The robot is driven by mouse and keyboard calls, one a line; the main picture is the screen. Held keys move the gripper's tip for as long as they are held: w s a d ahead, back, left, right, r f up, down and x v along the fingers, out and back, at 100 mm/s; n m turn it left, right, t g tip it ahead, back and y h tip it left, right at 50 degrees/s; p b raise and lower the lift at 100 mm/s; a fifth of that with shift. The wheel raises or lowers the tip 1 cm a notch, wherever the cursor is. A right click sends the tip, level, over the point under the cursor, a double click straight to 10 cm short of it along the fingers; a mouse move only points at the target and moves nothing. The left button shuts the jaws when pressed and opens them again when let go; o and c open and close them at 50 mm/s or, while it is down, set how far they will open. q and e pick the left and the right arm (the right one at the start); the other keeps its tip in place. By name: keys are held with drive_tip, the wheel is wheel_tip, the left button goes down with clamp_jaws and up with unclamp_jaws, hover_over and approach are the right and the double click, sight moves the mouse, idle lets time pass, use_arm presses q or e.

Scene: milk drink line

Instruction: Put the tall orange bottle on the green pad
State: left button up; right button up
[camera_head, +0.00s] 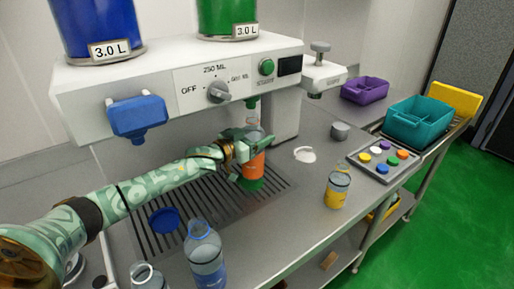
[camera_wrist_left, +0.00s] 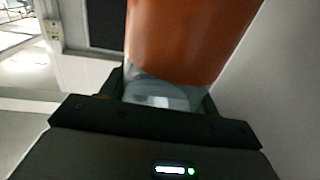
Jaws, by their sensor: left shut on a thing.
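The tall orange bottle (camera_head: 255,167) is upright under the green nozzle of the drink machine, with a clear upper part and an orange band. My left gripper (camera_head: 241,150) is shut on it at its upper part. The green pad (camera_head: 252,184) lies on the slotted drip tray directly under the bottle; I cannot tell whether the bottle touches it. In the left wrist view the orange band (camera_wrist_left: 188,38) fills the top middle, just beyond the gripper (camera_wrist_left: 160,100). My right gripper is not in view.
The white machine (camera_head: 180,85) stands close behind the bottle. A blue-labelled bottle (camera_head: 205,257) and a blue disc (camera_head: 164,220) are at the front left. A yellow bottle (camera_head: 337,190) and a tray of caps (camera_head: 361,168) are to the right. Teal (camera_head: 417,127) and purple bins (camera_head: 365,95) stand farther right.

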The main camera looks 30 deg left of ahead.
use_arm(q)
drive_tip(key=f, duration=0.2)
drive_tip(key=f+b, duration=0.1)
drive_tip(key=shift+a+f, duration=0.2)
drive_tip(key=shift+f, duration=0.15)
drive_tip(key=shift+f, duration=0.15)
drive_tip(key=o, duration=1.2)
drive_tip(key=p+v, duration=0.3)
drive_tip(key=v, duration=0.9)
drive_tip(key=shift+r, duration=0.2)
